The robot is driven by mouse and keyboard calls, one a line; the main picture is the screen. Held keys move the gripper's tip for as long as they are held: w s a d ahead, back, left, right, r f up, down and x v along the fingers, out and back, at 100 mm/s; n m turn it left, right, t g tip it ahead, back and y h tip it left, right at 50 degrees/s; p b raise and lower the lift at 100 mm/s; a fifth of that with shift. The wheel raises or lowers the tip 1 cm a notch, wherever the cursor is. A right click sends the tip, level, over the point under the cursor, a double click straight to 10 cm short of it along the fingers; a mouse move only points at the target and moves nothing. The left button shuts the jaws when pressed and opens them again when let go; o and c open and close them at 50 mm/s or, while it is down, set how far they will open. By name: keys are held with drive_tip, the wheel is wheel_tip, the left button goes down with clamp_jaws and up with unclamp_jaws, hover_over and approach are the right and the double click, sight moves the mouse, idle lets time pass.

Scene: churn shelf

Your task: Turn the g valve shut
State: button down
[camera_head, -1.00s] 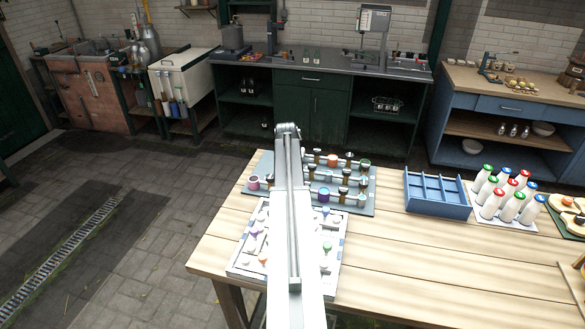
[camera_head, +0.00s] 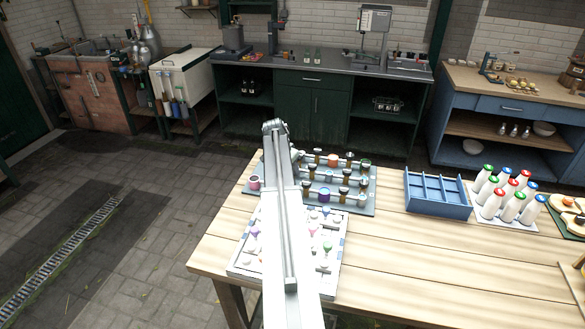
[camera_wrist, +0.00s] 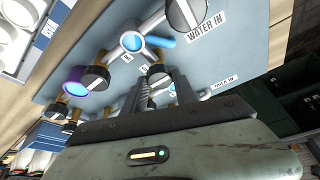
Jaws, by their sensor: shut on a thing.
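The grey valve board (camera_head: 362,204) lies on the wooden table and also shows in the wrist view (camera_wrist: 225,60). It carries pipes, brass fittings and dark round valve knobs. In the wrist view my gripper (camera_wrist: 164,92) is over the board, its two dark fingers closed around a black knob with a brass stem (camera_wrist: 157,74), which appears to be the g valve. The small label beside it is too blurred to read surely. The fingers hide part of the knob, so its turn angle cannot be told. In the head view my arm hides the gripper.
A purple-ringed fitting (camera_wrist: 74,84) and a blue-ringed pipe joint (camera_wrist: 131,41) stand close by. A large knob (camera_wrist: 186,12) sits near the "WATER IN" label. A white panel with small coloured parts (camera_head: 240,268), a blue divided tray (camera_head: 437,208) and several capped bottles (camera_head: 512,206) share the table.

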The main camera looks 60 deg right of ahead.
drive_tip(key=shift+w, duration=0.3)
drive_tip(key=c, duration=1)
unclamp_jaws()
drive_tip(key=shift+s, duration=0.1)
drive_tip(key=shift+r, duration=0.1)
drive_tip(key=p+v, duration=0.7)
drive_tip(key=shift+a+r, duration=0.2)
drive_tip(key=shift+r, duration=0.1)
